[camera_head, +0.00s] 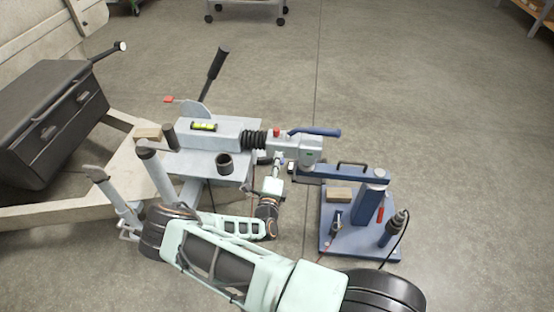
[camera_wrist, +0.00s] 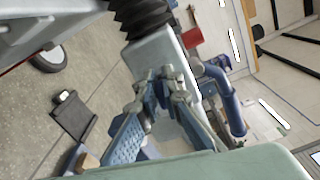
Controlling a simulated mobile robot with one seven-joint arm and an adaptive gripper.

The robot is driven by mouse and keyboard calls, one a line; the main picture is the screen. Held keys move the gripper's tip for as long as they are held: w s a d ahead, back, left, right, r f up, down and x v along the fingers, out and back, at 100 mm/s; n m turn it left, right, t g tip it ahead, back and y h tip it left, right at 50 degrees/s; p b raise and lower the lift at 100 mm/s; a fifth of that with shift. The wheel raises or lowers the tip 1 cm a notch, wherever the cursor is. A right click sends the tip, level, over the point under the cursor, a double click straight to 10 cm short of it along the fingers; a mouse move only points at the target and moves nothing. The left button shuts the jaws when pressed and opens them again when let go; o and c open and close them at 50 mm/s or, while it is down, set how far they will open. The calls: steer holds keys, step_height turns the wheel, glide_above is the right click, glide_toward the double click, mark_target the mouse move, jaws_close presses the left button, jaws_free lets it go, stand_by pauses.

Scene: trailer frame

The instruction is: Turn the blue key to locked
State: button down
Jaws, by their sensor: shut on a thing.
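The grey coupling head (camera_head: 308,146) sits at the end of the trailer drawbar, with a blue handle (camera_head: 316,132) on top and a black bellows behind it. My gripper (camera_head: 279,162) reaches up to the near side of this head. A small bluish piece, which looks like the blue key (camera_head: 282,161), shows at the fingertips. In the wrist view my gripper (camera_wrist: 162,90) has its fingertips close together against the grey housing (camera_wrist: 158,55), shut on the key. The fingers mostly hide the key, so I cannot tell its turn angle.
A blue stand (camera_head: 345,244) with a post and tools stands on the floor at right. The grey drawbar plate (camera_head: 205,165) carries a level (camera_head: 204,126) and a dark cup (camera_head: 224,163). A black box (camera_head: 50,125) lies at left. Open concrete floor surrounds the far side.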

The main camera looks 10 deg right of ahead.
steer(key=shift+f+n, duration=0.2)
steer(key=shift+n, duration=1)
steer(key=c, duration=2.1)
jaws_free()
steer(key=v, duration=0.7)
steer(key=shift+s+r, duration=0.1)
steer(key=shift+s, duration=0.2)
